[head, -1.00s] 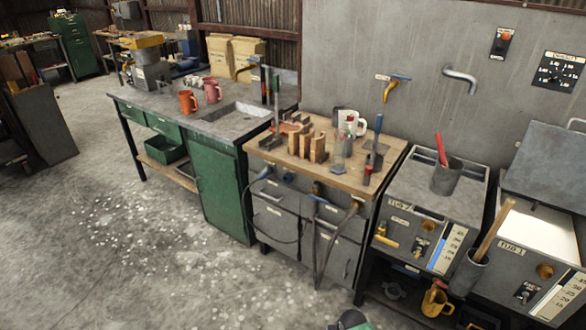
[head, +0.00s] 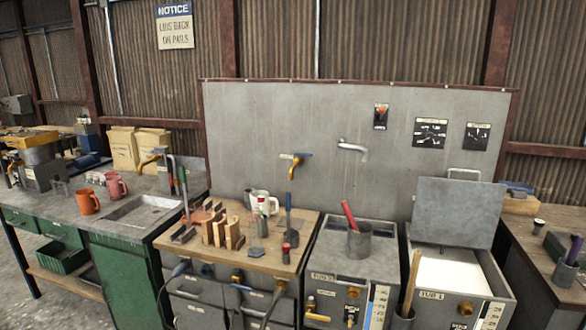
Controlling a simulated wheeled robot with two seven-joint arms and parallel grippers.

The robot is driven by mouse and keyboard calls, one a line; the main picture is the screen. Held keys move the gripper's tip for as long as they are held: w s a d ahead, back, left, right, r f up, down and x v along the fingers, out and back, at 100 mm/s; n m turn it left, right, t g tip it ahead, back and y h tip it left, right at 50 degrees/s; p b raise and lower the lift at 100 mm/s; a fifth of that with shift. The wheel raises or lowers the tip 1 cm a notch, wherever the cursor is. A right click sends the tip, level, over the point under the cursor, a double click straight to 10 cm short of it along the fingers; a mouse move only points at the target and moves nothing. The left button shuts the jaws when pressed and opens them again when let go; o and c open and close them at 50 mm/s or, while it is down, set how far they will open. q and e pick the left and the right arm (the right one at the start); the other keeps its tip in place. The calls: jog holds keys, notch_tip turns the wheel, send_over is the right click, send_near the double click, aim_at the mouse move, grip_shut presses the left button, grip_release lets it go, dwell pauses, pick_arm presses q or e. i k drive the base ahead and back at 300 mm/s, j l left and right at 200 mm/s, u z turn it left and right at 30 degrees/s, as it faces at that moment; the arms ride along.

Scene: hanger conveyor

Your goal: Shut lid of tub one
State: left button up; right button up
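Tub one (head: 432,306) is a grey metal box at the right of the head view, with a "TUB 1" label on its front. Its top is open and shows a bright white surface (head: 455,275) inside. Its grey lid (head: 456,212) stands raised at the back edge, leaning a little back, with a metal handle (head: 464,171) on its upper edge. Neither of my grippers is in view.
A wooden-handled tool (head: 411,283) rises at tub one's front left. A side bench (head: 545,262) stands at the right.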

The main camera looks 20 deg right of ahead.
aim_at(458, 214)
jog(key=z, duration=1.5)
